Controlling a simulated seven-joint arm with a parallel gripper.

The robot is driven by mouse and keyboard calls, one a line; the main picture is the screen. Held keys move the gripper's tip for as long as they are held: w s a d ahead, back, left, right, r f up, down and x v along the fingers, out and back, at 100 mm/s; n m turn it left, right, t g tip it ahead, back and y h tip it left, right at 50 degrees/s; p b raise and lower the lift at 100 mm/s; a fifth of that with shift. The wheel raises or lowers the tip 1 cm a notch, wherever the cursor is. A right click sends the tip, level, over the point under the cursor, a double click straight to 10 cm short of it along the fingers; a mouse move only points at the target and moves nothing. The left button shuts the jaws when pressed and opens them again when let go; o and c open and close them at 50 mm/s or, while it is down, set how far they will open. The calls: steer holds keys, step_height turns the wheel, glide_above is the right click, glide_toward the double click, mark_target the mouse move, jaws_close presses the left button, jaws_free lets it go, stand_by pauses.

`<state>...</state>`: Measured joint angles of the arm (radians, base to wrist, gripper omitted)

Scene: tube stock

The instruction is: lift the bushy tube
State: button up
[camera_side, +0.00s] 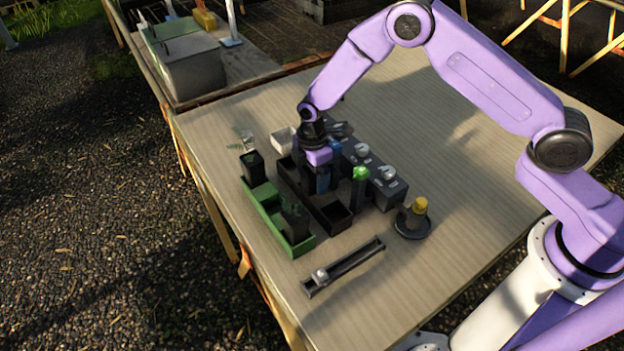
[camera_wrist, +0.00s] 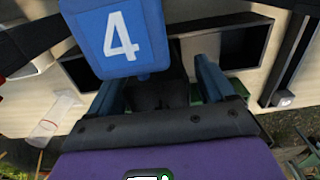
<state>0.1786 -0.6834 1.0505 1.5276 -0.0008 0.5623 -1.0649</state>
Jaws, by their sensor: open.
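My gripper (camera_side: 320,186) points down over the dark compartment tray (camera_side: 334,214), its blue fingers low among the tray's walls. In the wrist view the two blue fingers (camera_wrist: 160,85) stand apart with a dark shape between them; I cannot tell whether it is a tube or the tray. Two black tubes stand in the green tray (camera_side: 262,202) to the left. The rear tube (camera_side: 252,166) shows little or no foliage; the front tube (camera_side: 294,222) has a dark leafy top and looks the bushier. The gripper is apart from both.
A blue block marked 4 (camera_wrist: 122,38) stands close to my fingers. A green-topped post (camera_side: 360,175), a dark block with pale knobs (camera_side: 388,192), a yellow-topped round stand (camera_side: 412,218) and a dark rail (camera_side: 343,266) are nearby. The table's right side is clear.

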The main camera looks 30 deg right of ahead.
steer(key=c, duration=1.1)
steer(key=shift+c, duration=0.2)
